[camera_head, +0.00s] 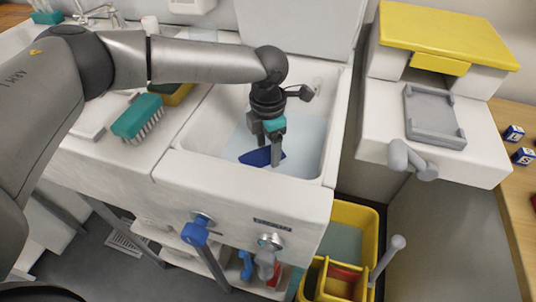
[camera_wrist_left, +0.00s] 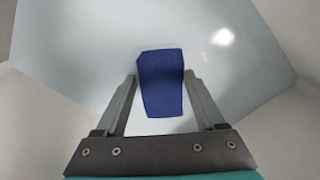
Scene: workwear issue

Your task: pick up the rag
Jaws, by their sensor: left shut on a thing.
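The rag (camera_head: 256,157) is a dark blue cloth inside the white sink basin (camera_head: 198,128) in the head view. My left gripper (camera_head: 272,153) reaches down into the basin from above and is shut on the rag. In the left wrist view the rag (camera_wrist_left: 162,84) sits between the two fingers of my left gripper (camera_wrist_left: 160,85), with part of it extending past the fingertips. Pale blue water or basin floor lies behind it. My right gripper is not in view.
A teal brush (camera_head: 138,118) lies on the counter left of the basin. A white unit with a yellow lid (camera_head: 448,35) and grey tray (camera_head: 434,117) stands at the right. A yellow bucket (camera_head: 355,217) stands below. Basin walls surround my left gripper.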

